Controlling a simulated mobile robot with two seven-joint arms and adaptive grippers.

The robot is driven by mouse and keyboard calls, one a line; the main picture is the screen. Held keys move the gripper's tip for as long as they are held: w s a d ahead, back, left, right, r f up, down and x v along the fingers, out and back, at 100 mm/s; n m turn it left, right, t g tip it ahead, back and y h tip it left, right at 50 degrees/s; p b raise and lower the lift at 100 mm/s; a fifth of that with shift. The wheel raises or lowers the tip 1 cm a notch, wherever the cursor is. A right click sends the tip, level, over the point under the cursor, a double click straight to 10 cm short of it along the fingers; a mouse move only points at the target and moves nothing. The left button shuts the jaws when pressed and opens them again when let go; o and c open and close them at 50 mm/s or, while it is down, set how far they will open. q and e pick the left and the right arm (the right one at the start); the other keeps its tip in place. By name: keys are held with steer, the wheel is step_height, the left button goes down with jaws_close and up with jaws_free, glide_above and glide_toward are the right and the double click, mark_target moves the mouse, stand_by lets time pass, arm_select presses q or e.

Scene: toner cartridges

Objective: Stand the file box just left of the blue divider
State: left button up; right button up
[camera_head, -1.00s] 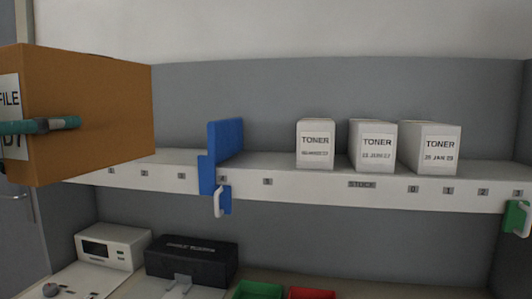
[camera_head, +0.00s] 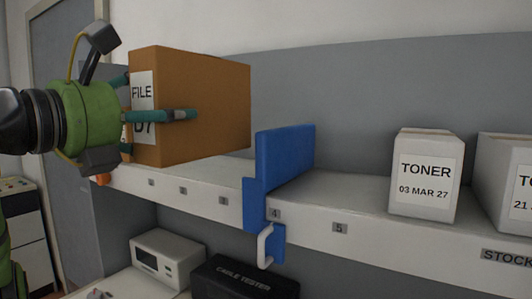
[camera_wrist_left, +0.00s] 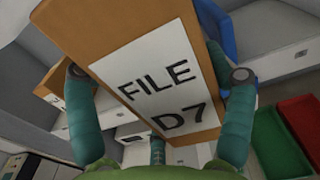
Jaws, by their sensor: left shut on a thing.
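The file box (camera_head: 215,105) is orange-brown with a white label reading FILE D7. My left gripper (camera_head: 158,114) is shut on it, with teal fingers on both sides of it. The box looks upright in the head view, left of the blue divider (camera_head: 285,155), its lower edge overlapping the shelf in the picture. How far it is above the shelf or in front of it I cannot tell. In the left wrist view the box (camera_wrist_left: 165,85) fills the middle between the fingers, with part of the blue divider (camera_wrist_left: 217,28) at upper right. My right gripper is not in view.
The white shelf (camera_head: 190,172) has numbered marks on its front edge. White toner boxes (camera_head: 425,175) stand right of the divider. Another orange-brown box (camera_wrist_left: 52,80) shows at left in the wrist view. A black cable tester (camera_head: 240,280) and a white device (camera_head: 168,258) are below.

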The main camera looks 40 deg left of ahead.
arm_select(q)
steer(key=w, duration=0.2)
steer(key=w+p, duration=0.1)
steer(key=w, duration=0.4)
steer(key=shift+w+a+r+p, duration=0.1)
steer(key=shift+w+a+p, duration=0.1)
steer(key=shift+a+p, duration=0.2)
steer(key=p, duration=0.5)
glide_above(240, 146)
steer(key=w+a, duration=0.5)
step_height(240, 146, down, 6)
steer(key=shift+w+d+f+b, duration=0.1)
steer(key=shift+d+f+b, duration=0.1)
steer(key=shift+b, duration=0.6)
steer(key=shift+w+a+f+p, duration=0.1)
steer(key=shift+f+p, duration=0.05)
steer(key=shift+p, duration=0.15)
steer(key=shift+f, duration=0.15)
steer(key=shift+f, duration=0.1)
